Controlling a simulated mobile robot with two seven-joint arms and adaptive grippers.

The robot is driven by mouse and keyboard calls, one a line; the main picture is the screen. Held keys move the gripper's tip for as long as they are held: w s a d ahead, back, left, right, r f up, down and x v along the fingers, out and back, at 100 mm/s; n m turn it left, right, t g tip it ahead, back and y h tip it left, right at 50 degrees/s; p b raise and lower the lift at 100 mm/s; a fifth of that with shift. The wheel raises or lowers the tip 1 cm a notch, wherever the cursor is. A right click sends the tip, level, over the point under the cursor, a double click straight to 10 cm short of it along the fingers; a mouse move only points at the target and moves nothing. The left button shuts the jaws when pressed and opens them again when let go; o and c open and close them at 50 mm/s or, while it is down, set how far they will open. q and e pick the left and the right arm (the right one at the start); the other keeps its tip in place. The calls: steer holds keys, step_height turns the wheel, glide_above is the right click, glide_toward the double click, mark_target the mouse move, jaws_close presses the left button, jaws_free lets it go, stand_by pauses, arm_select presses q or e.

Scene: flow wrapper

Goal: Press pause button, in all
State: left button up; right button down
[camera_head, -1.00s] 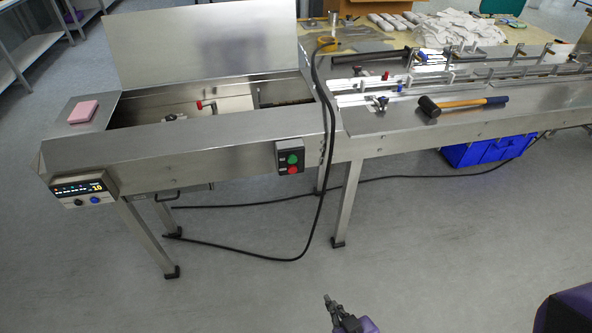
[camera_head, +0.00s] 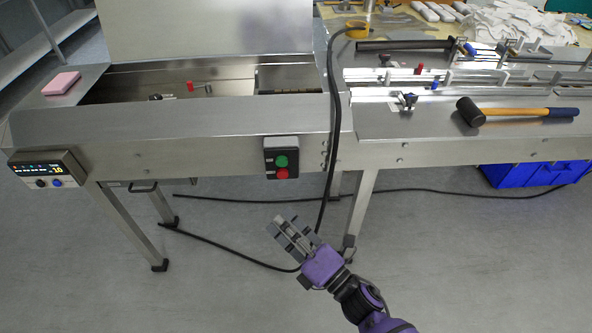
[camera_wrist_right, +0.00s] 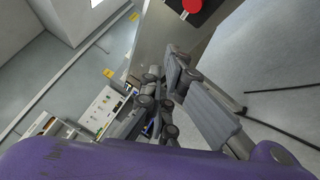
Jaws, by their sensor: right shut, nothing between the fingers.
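A dark button box (camera_head: 282,157) is fixed to the front face of the steel machine. It has a green button (camera_head: 281,161) above a red button (camera_head: 281,174). No pause label is readable. In the right wrist view the red button (camera_wrist_right: 192,5) shows at the top edge, on the dark box. My right gripper (camera_head: 280,224) is shut and empty, below the box in the picture and apart from it. In the right wrist view its fingers (camera_wrist_right: 172,72) point up toward the red button. My left gripper is not in view.
A control panel (camera_head: 48,170) with a lit display and knobs hangs at the machine's left end. A black cable (camera_head: 333,130) runs down just right of the box. A hammer (camera_head: 515,112) and a pink block (camera_head: 61,83) lie on top.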

mark_target(283, 174)
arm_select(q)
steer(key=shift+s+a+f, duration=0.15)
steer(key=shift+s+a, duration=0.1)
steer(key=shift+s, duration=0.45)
arm_select(e)
steer(key=n, duration=0.1)
steer(key=s+a+n+y, duration=0.1)
steer(key=shift+r+n, duration=0.3)
steer(key=shift+r, duration=0.1)
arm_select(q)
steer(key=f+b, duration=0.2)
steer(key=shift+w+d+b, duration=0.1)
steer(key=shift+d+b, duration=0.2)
arm_select(e)
steer(key=w, duration=0.8)
steer(key=shift+w, duration=0.35)
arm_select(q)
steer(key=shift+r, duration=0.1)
